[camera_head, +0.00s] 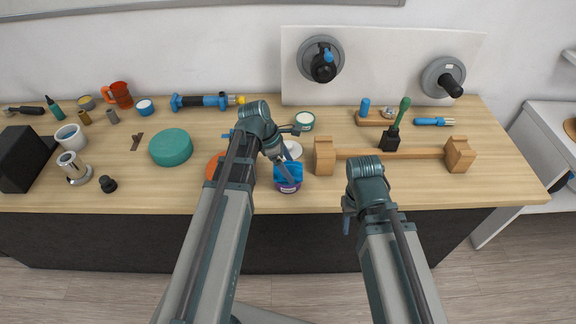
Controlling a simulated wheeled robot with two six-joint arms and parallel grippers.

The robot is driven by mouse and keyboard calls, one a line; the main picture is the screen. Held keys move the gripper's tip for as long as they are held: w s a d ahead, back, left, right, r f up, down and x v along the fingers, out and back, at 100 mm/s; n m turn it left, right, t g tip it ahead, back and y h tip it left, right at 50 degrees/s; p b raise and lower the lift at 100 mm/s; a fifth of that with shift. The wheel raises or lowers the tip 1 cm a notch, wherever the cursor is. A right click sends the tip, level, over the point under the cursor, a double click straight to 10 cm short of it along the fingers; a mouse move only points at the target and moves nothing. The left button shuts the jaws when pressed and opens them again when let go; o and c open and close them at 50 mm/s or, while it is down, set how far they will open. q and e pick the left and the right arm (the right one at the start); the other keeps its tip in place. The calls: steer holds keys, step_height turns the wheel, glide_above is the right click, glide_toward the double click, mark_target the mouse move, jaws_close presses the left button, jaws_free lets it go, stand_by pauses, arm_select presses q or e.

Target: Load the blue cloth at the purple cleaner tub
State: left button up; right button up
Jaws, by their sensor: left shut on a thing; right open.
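The purple cleaner tub (289,187) stands near the front edge of the wooden counter, in the middle. The blue cloth (289,172) is at the top of the tub, under my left gripper (284,160). The gripper is shut on the cloth. I cannot tell how far the cloth is inside the tub, as the gripper and the cloth cover its mouth. My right gripper (349,216) is open and empty, in front of the counter's front edge, to the right of the tub.
A wooden rack with a bar (395,154) stands right of the tub. An orange disc (213,166) and a teal round pad (171,147) lie to the left. Two round wall mounts, one a grey disc (436,75), hang behind. A white bench (545,130) stands at right.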

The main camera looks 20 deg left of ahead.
arm_select(q)
steer(key=shift+f+b, duration=0.45)
steer(key=shift+f, duration=0.05)
stand_by(1.2)
step_height(320, 180, up, 7)
steer(key=p, duration=0.7)
steer(key=shift+r, duration=0.1)
